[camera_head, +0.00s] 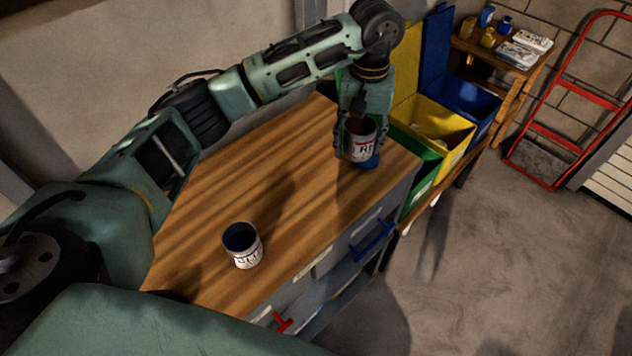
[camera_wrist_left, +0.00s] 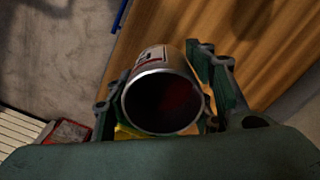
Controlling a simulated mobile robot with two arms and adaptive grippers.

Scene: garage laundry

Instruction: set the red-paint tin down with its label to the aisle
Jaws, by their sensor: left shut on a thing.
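The red-paint tin (camera_head: 361,150) is a pale can with a label that starts with "RE" in dark and red print. My left gripper (camera_head: 358,147) is shut on it near the right end of the wooden bench top (camera_head: 310,160). In the left wrist view the tin (camera_wrist_left: 163,98) sits between the two fingers, its open mouth showing dark red inside. In the head view its label faces the front right, the bench's open-floor side. A small blue patch (camera_head: 370,162) shows just below the tin. I cannot tell whether the tin touches the bench. My right gripper is out of view.
A second tin (camera_head: 246,258), dark blue inside, stands at the bench's front. Green, yellow (camera_head: 440,122) and blue bins (camera_head: 472,104) stand beyond the right end. Drawers with a blue handle (camera_head: 372,238) face the open floor (camera_head: 480,260). A red hand truck (camera_head: 562,140) leans at the wall.

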